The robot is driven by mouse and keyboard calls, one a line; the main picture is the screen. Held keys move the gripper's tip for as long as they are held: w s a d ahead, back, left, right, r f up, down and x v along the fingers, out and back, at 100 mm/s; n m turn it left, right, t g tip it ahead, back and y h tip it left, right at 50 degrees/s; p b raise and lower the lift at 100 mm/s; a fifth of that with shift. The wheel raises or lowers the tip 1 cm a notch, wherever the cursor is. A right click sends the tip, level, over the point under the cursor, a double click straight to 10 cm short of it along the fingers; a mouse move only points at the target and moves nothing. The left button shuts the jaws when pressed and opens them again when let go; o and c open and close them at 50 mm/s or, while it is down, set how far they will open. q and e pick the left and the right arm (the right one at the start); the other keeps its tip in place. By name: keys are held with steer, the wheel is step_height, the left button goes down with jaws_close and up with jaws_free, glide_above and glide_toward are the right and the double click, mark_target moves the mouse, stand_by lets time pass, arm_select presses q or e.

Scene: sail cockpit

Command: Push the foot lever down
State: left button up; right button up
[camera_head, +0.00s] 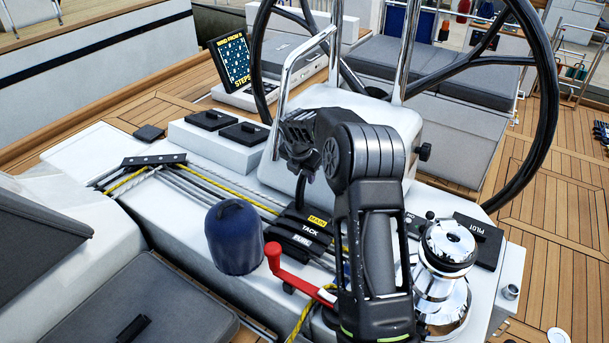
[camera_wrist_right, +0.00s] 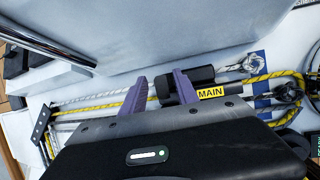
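I cannot read a FOOT label, so I cannot tell which lever is the foot lever. My right gripper (camera_head: 297,150) is above and behind the bank. In the right wrist view its two purple fingers (camera_wrist_right: 163,92) stand apart with nothing between them. A black lever (camera_wrist_right: 200,75) by the MAIN label (camera_wrist_right: 210,92) is close to the right-hand finger; I cannot tell whether they touch. My left gripper is out of view.
A steel rail (camera_head: 287,85) and the steering wheel (camera_head: 541,95) rise around the console. A blue-covered winch (camera_head: 234,238), a red crank handle (camera_head: 292,276) and a chrome winch (camera_head: 446,262) stand nearby. Ropes (camera_head: 215,186) run along the console into the bank.

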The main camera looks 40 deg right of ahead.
mark_target(302, 190)
steer(key=shift+x, duration=1.35)
jaws_close()
stand_by(0.4)
